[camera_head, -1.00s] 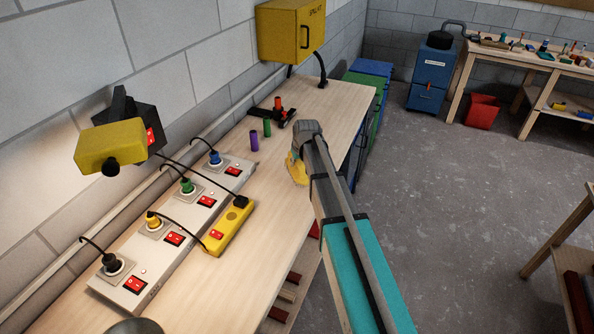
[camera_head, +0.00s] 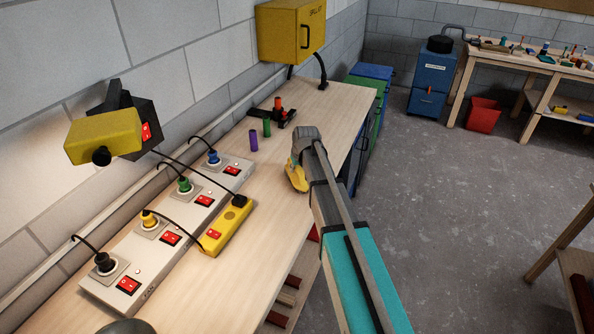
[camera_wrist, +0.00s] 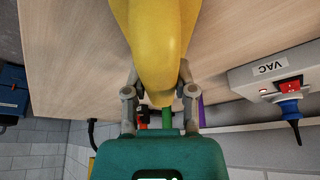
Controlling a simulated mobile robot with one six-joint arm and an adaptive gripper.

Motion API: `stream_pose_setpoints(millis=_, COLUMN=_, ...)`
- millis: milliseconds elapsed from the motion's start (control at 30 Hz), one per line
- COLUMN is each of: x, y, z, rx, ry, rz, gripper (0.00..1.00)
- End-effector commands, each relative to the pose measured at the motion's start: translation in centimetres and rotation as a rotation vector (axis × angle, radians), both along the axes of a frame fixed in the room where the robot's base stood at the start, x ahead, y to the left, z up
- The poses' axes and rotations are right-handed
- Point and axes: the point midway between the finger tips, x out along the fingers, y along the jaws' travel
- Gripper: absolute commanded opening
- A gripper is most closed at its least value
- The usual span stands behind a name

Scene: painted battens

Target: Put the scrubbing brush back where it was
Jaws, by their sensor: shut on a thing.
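My gripper (camera_wrist: 158,88) is shut on a smooth yellow body, which looks like the scrubbing brush (camera_wrist: 158,40). In the wrist view it fills the top middle between the two grey fingers, and no bristles can be made out. In the head view the yellow brush (camera_head: 297,178) shows beside my gripper (camera_head: 299,158), over the right edge of the workbench (camera_head: 268,200). My gripper hides part of it, and I cannot tell whether it touches the bench top.
Purple (camera_head: 253,140) and green (camera_head: 267,126) cylinders stand beyond my gripper, near a dark stand with a red piece (camera_head: 278,108). A socket strip (camera_head: 155,240) with plugs and a yellow switch box (camera_head: 228,228) lies left. Bare bench lies between.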

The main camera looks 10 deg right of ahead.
Motion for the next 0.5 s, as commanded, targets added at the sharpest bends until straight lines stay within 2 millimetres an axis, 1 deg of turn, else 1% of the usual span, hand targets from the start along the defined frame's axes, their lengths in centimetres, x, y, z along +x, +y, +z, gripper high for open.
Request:
stream_pose_setpoints(millis=200, x=0.0, y=-0.09, z=0.04, rx=0.0, ry=0.0, rz=-0.001, gripper=0.0)
stream_pose_setpoints(millis=367, x=0.01, y=-0.1, z=-0.36, rx=0.0, ry=0.0, rz=-0.001, gripper=0.0)
stream_pose_setpoints(millis=400, x=0.0, y=-0.1, z=-0.26, rx=0.0, ry=0.0, rz=-0.001, gripper=0.41)
stream_pose_setpoints(millis=467, x=0.0, y=-0.09, z=-0.24, rx=0.0, ry=0.0, rz=-0.001, gripper=0.52)
stream_pose_setpoints(millis=500, x=0.0, y=-0.09, z=-0.24, rx=0.0, ry=0.0, rz=-0.001, gripper=0.59)
